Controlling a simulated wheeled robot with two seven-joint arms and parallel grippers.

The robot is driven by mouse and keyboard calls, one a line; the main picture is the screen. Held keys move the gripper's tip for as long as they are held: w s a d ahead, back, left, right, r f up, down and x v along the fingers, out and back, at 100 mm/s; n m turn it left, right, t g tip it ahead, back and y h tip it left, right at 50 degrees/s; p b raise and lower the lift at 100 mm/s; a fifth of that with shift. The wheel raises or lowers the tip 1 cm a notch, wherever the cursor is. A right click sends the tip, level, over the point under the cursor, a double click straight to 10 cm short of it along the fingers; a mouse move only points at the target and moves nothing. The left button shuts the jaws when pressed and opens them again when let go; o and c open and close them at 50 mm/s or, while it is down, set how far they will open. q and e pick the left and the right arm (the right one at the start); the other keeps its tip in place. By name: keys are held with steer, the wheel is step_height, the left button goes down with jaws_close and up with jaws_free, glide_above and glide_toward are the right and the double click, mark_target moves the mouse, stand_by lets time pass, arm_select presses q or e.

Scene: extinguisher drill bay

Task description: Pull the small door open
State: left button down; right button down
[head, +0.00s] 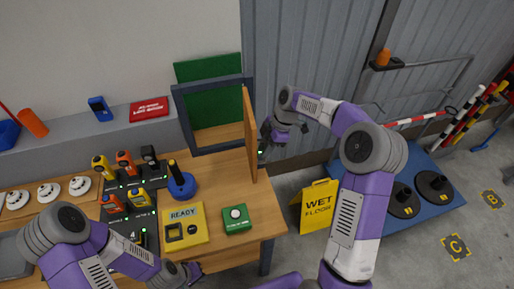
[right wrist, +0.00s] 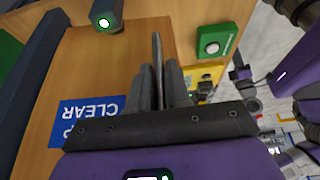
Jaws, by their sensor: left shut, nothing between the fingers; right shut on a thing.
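The small door (head: 250,135) is a wooden panel standing swung out from its dark frame (head: 213,149), seen nearly edge-on. In the right wrist view its face (right wrist: 125,60) fills the left, with a blue sign reading CLEAR (right wrist: 85,122). My right gripper (head: 272,133) is at the door's right side. In the right wrist view its fingers (right wrist: 160,80) are shut on a thin grey upright piece, apparently the door's handle (right wrist: 157,50). My left gripper (head: 190,272) is shut and empty, low over the table's front edge, away from the door.
A yellow READY box (head: 185,228), a green button box (head: 236,219) and a blue round-based item (head: 181,185) stand on the wooden table (head: 262,215) in front of the door. A yellow wet floor sign (head: 318,206) stands on the floor to the right.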

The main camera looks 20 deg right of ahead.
steer(key=shift+d, duration=0.5)
steer(key=c, duration=1.2)
jaws_free()
steer(key=shift+o, duration=0.2)
steer(key=v, duration=0.7)
steer(key=shift+r+p, duration=0.25)
steer(key=shift+p, duration=0.05)
steer(key=shift+d, duration=0.15)
